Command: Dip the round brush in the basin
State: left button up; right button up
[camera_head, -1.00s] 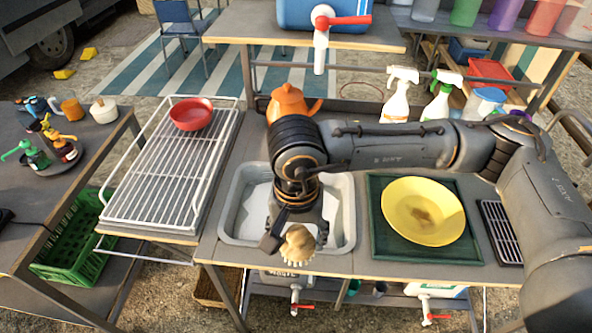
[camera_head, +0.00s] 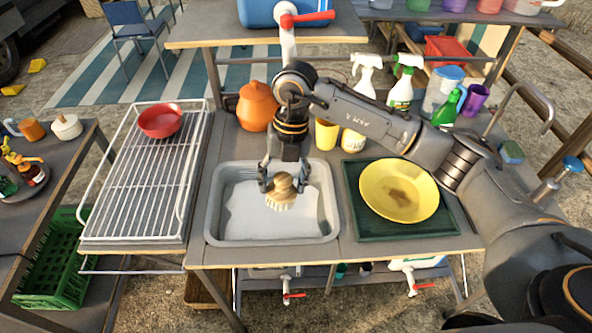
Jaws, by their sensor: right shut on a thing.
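The round brush (camera_head: 281,191) has a tan wooden head with pale bristles pointing down. My right gripper (camera_head: 284,184) is shut on the brush and holds it over the basin. The basin (camera_head: 213,216) is a grey rectangular tub set in the counter, with a pale, light-coloured surface inside. The bristles appear over the middle of the basin; I cannot tell whether they touch that surface. My left gripper is not in view.
A yellow plate (camera_head: 399,190) with a brown stain lies on a green tray (camera_head: 370,230) right of the basin. A wire rack (camera_head: 130,200) with a red bowl (camera_head: 161,121) stands left. An orange pot (camera_head: 257,106), a yellow cup (camera_head: 326,134) and spray bottles (camera_head: 364,78) stand behind.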

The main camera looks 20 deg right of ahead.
jog(key=shift+w+d+f+m+t+y+b, duration=0.1)
jog(key=shift+w+d+f+m+t+b, duration=0.4)
jog(key=shift+f+m+b, duration=1.55)
jog(key=shift+w+d+f+m+t+y+b, duration=0.15)
jog(key=shift+d+f+m+b, duration=0.8)
jog(key=shift+f, duration=1.95)
jog(key=shift+w+d+f+m+t+y+b, duration=0.1)
jog(key=shift+w+d+f+m+t+b, duration=0.3)
jog(key=shift+f+m+b, duration=1.7)
jog(key=shift+f+n+p, duration=0.3)
jog(key=shift+p, duration=0.2)
notch_tip(320, 180, up, 12)
jog(key=p, duration=0.9)
jog(key=shift+r, duration=0.2)
